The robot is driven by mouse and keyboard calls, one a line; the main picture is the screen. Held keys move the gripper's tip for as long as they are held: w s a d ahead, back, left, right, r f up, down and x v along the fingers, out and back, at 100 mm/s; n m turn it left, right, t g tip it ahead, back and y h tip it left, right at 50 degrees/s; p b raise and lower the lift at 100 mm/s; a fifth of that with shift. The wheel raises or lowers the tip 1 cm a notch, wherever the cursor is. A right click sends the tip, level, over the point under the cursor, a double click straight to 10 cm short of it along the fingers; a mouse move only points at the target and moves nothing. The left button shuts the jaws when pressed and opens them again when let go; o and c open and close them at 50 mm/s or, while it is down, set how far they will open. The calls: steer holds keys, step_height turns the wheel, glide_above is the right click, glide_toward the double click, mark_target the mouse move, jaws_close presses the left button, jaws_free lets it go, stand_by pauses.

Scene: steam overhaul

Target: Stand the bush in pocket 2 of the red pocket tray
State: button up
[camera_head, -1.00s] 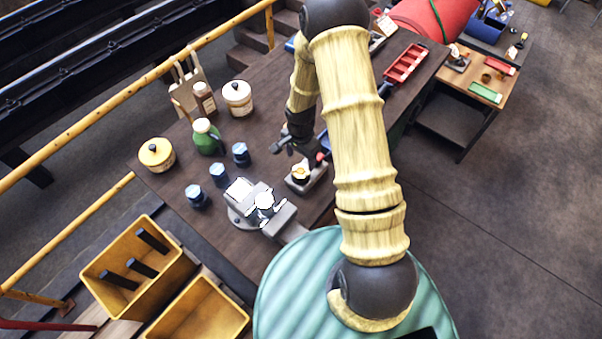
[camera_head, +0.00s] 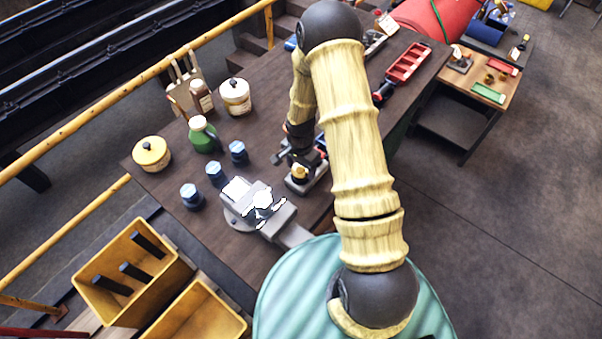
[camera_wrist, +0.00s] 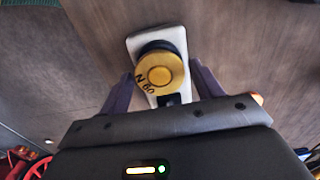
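A round yellow piece (camera_wrist: 160,73) with dark lettering, "60" and "N", on its face sits on a pale grey block in the wrist view. It also shows in the head view (camera_head: 299,171), on the bench beside the vise; I cannot tell whether it is the bush. My gripper (camera_wrist: 165,82) is open, with one finger on each side of the block and piece; contact is not visible. In the head view my gripper (camera_head: 298,160) is just above the block, partly hidden by my arm. The red pocket tray (camera_head: 408,64) lies at the bench's far right, its pockets apparently empty.
A grey vise (camera_head: 260,207) stands close in front of the block. Several blue-topped pieces (camera_head: 215,172), a green jug (camera_head: 203,137) and lidded pots (camera_head: 236,95) stand to the left. A side table (camera_head: 468,85) holds brass pieces and a green tray (camera_head: 488,92).

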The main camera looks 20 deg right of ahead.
steer(key=c, duration=1)
steer(key=shift+r+p, duration=1.25)
steer(key=shift+r, duration=0.8)
steer(key=shift+w+f, duration=0.1)
steer(key=shift+c, duration=0.2)
